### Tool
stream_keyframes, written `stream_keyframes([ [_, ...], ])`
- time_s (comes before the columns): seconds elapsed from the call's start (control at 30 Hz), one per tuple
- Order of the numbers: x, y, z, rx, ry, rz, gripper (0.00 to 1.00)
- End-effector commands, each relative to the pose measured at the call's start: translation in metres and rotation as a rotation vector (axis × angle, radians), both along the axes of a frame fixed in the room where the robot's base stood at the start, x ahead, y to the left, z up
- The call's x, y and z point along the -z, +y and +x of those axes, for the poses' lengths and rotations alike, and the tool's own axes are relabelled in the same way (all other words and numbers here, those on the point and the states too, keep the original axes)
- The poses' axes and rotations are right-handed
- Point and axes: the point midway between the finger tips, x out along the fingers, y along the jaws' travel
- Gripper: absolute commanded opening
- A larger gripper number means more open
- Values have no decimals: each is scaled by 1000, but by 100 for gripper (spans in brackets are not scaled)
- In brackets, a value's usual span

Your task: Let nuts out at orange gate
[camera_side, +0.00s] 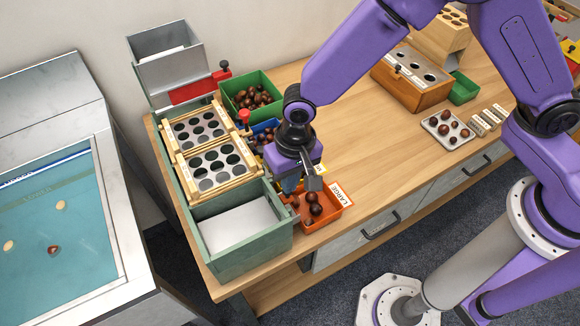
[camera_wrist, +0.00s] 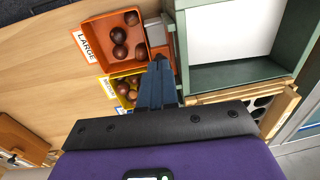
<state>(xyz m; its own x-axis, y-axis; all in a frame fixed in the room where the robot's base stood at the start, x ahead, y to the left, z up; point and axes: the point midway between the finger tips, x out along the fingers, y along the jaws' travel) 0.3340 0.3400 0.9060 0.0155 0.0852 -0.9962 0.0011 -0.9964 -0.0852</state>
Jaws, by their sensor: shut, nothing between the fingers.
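The orange bin labelled LARGE (camera_side: 338,212) holds several dark brown nuts (camera_side: 315,209) at the front of the bench. It also shows at the top of the wrist view (camera_wrist: 92,62). A small orange and grey fitting (camera_wrist: 157,34), seemingly the orange gate, sits between this bin and the green sorter box (camera_wrist: 181,60); in the side view it is mostly hidden. My gripper (camera_side: 303,189) is shut and empty over the bin's edge beside the green box. In the wrist view its fingertips (camera_wrist: 159,62) appear just below the fitting; I cannot tell whether they touch.
Slatted trays with round holes (camera_side: 213,165) sit on the sorter, above a white-floored section (camera_side: 238,226). A red gate (camera_side: 195,90) is at the back. A green bin of nuts (camera_side: 268,84) and a yellow bin (camera_wrist: 118,82) stand alongside.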

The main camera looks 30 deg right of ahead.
Motion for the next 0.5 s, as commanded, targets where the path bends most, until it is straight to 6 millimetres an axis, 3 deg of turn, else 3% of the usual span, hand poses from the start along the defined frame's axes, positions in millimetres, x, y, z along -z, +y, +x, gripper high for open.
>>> stream_keyframes([
  [0.07,6,-2,-1,1,3,-6,0],
  [0.23,-5,-2,-1,1,2,-4,0],
  [0.5,-53,-4,-1,0,-3,5,0],
])
